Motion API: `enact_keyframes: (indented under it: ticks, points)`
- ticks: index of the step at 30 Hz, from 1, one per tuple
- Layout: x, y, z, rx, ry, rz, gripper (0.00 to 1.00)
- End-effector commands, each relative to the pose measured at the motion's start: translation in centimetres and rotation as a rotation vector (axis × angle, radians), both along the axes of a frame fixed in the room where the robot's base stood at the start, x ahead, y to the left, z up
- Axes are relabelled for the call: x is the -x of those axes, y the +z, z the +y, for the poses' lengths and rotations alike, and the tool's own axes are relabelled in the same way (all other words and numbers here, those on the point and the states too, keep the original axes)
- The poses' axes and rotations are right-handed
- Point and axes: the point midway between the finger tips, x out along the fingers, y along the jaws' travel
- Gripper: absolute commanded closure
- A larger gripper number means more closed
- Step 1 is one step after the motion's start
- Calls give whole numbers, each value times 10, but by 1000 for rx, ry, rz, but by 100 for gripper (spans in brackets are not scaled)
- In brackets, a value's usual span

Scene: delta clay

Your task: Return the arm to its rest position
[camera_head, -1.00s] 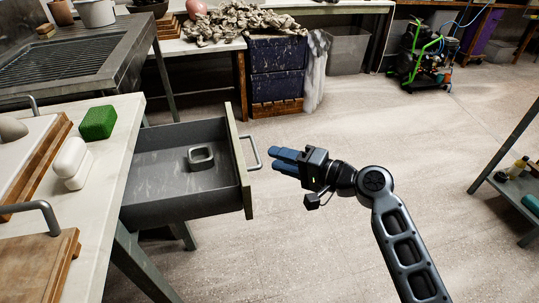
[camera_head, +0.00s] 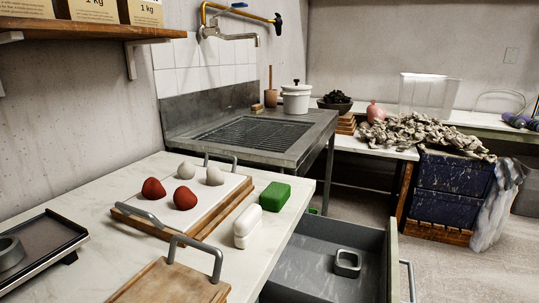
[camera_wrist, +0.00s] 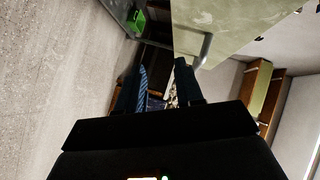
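My gripper is out of the head view now. The wrist view shows my gripper (camera_wrist: 161,68) with its two dark fingers apart, a gap between them and nothing held. A grey bar handle (camera_wrist: 204,50) on a pale panel lies just beyond the fingertips, to their upper right in the picture; I cannot tell the exact distance. In the head view the grey drawer (camera_head: 315,262) stands pulled open under the counter, with a small grey square dish (camera_head: 347,263) inside. None of my arm shows in the head view.
The counter (camera_head: 95,215) holds a white board (camera_head: 210,205) with red and grey lumps, a green block (camera_head: 275,196), a white rounded block (camera_head: 247,227) and a wooden board (camera_head: 165,287). A sink (camera_head: 255,135) stands behind. Clear floor shows at the wrist view's left.

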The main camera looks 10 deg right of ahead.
Motion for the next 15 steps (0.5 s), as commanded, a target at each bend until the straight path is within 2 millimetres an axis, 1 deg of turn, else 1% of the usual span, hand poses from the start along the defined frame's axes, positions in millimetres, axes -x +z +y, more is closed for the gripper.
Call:
enact_keyframes:
  ticks: [1, 2, 6, 8, 9, 11, 12, 14, 15]
  points:
    - [20, -12, 14, 62, 0, 41, 64]
    - [30, -17, 19, 105, -3, 58, 64]
    - [76, -28, 42, 308, 6, 116, 64]
    - [95, -27, 52, 396, 16, 130, 64]
    - [108, -25, 58, 457, 27, 136, 64]
    - [127, -19, 68, 544, 47, 141, 64]
    - [139, -15, 74, 603, 61, 139, 64]
    - [157, -6, 83, 690, 87, 132, 64]
    - [168, 2, 90, 747, 106, 125, 64]
